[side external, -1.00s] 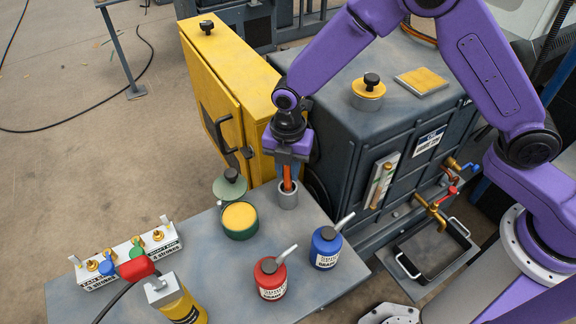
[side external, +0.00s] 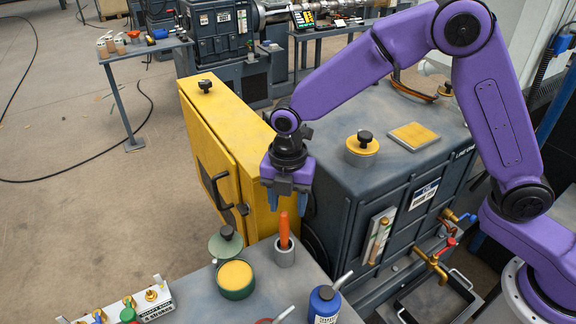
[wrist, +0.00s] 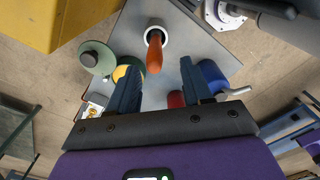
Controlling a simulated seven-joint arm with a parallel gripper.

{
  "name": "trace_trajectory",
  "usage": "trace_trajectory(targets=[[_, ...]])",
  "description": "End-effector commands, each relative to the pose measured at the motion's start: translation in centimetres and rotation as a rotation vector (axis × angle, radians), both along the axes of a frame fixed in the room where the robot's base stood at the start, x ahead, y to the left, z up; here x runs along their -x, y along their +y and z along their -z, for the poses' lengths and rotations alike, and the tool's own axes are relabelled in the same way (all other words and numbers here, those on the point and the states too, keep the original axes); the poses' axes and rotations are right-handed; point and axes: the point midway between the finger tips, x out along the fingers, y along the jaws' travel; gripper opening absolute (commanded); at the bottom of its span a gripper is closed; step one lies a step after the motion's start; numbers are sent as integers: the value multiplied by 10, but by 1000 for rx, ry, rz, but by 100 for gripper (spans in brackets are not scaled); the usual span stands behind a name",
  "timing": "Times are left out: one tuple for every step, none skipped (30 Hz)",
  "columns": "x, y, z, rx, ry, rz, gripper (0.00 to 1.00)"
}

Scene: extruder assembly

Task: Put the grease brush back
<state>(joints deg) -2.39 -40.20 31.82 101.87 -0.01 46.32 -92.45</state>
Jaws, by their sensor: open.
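The grease brush (side external: 284,230) stands upright with its orange handle sticking up out of a small grey cup (side external: 284,256) on the grey table. The bristle end is hidden inside the cup. In the wrist view the orange handle (wrist: 155,52) rises from the round cup rim (wrist: 164,31), just beyond and between my fingers. My gripper (side external: 288,205) is above the brush, pointing down, open and empty, apart from the handle. Both blue fingers also show in the wrist view (wrist: 160,76). A green tin of yellow grease (side external: 235,276) stands to the left of the cup.
A green lid (side external: 226,244) with a black knob lies behind the tin. A blue oil can (side external: 324,303) stands to the right. The yellow cabinet (side external: 232,120) and dark machine (side external: 340,190) rise close behind the table.

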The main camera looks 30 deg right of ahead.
Motion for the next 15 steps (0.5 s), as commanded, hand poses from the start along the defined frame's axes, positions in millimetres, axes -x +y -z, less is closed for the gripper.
trace_trajectory(targets=[[-1,1,-12,-4,-4,1,49],[-1,1,-19,-5,-5,1,49],[-1,0,-27,-5,-5,1,49],[-1,0,-33,-4,-4,1,49],[-1,0,-40,-5,-5,1,49],[-1,0,-48,-4,-4,1,49],[-1,0,-54,-4,-4,1,49],[-1,0,-59,-4,-4,1,49],[-1,0,-66,-3,-3,1,49],[-1,0,-70,-4,-4,1,49],[0,0,-75,-4,-4,1,49],[0,0,-80,-3,-3,1,49],[0,0,-83,-1,-1,1,49],[0,0,-86,-2,-2,1,49],[0,0,-90,-1,-1,1,49]])
